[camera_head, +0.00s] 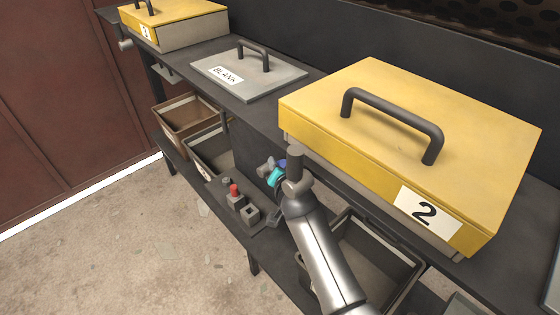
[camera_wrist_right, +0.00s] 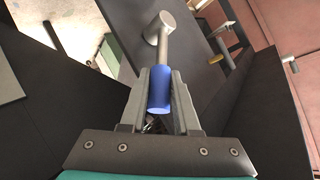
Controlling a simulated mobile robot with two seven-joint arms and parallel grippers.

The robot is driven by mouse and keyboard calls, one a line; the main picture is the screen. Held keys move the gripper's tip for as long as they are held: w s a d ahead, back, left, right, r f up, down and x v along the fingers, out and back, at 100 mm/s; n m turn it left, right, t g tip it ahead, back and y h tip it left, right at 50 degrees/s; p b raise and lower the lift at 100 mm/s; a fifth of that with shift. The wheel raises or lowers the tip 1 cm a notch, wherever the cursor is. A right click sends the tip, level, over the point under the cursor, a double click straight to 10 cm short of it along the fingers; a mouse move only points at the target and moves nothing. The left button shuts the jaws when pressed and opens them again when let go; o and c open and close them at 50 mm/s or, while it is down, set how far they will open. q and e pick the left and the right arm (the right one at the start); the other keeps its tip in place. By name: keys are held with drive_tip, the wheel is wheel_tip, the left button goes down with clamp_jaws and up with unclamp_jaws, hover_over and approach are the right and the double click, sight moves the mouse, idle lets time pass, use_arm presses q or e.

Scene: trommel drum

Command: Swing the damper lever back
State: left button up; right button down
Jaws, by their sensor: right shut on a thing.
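The damper lever shows best in the right wrist view, as a grey rod with a blue grip (camera_wrist_right: 159,88) that runs up to a round grey hub (camera_wrist_right: 160,28). My right gripper (camera_wrist_right: 159,100) is shut on the blue grip, with one finger on each side. In the head view my right gripper (camera_head: 270,170), with a teal band, is beside the front of the yellow box marked 2 (camera_head: 420,110). Only a small bit of blue (camera_head: 282,163) shows there, and my arm hides much of the lever. My left gripper is not in view.
A grey plate labelled BLANK (camera_head: 265,86) and another yellow box (camera_head: 170,18) sit farther along the dark bench. Below are open bins (camera_head: 185,120) and a small control block with a red button (camera_head: 234,190).

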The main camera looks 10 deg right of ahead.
drive_tip(key=shift+r, duration=0.1)
drive_tip(key=c, duration=0.7)
unclamp_jaws()
drive_tip(key=shift+o, duration=0.2)
drive_tip(key=p+v, duration=0.2)
drive_tip(key=v, duration=1.3)
drive_tip(key=shift+r, duration=0.1)
drive_tip(key=shift+c, duration=0.3)
